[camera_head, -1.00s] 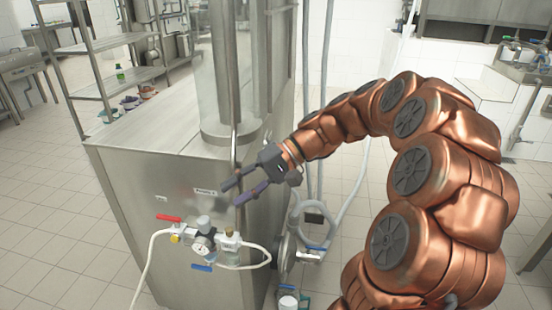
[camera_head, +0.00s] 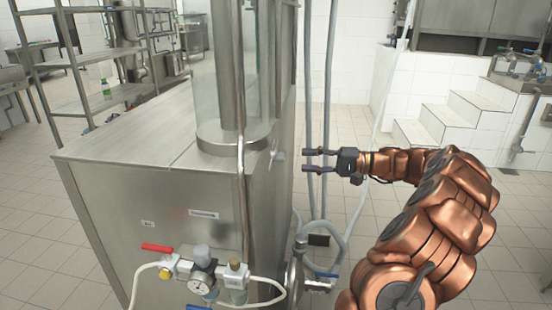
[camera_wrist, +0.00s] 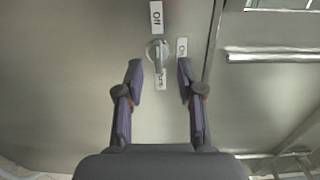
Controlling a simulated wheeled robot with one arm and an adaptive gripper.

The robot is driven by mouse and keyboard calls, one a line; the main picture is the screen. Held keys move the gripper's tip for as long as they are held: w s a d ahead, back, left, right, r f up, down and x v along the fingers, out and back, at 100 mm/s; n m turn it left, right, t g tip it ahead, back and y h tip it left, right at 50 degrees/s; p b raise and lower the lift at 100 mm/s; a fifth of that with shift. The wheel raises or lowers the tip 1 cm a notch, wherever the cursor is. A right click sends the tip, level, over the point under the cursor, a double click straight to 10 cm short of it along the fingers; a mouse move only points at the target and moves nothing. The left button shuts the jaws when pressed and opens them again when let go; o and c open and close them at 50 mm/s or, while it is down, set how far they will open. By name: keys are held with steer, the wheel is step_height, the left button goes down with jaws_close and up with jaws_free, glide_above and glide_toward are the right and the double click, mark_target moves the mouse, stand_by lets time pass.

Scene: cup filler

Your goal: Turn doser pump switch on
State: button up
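The switch (camera_wrist: 158,52) is a small metal rotary knob on the steel cabinet wall, near the top middle of the wrist view. An "Off" label (camera_wrist: 156,16) is above it and an "On" label (camera_wrist: 182,48) to its right. A third label below is partly unreadable; the handle seems to point down toward it. In the head view a small knob (camera_head: 278,152), seemingly the same switch, is on the cabinet's right side. My gripper (camera_head: 307,160) is open and empty, to the right of it and apart from the wall. Its fingers (camera_wrist: 160,70) frame the knob's lower part in the wrist view.
The steel cabinet (camera_head: 130,140) carries a clear cylinder and a vertical pipe (camera_head: 240,130). Grey hoses (camera_head: 307,90) run behind my gripper. Open tiled floor lies right of the cabinet.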

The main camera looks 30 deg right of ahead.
mark_target(281, 157)
steer(key=w+a+b, duration=0.1)
steer(key=w+a, duration=0.3)
steer(key=w, duration=0.2)
steer(key=shift+f+t, duration=0.25)
steer(key=shift+t, duration=0.05)
steer(key=shift+a, duration=0.1)
steer(key=shift+s, duration=0.1)
jaws_close()
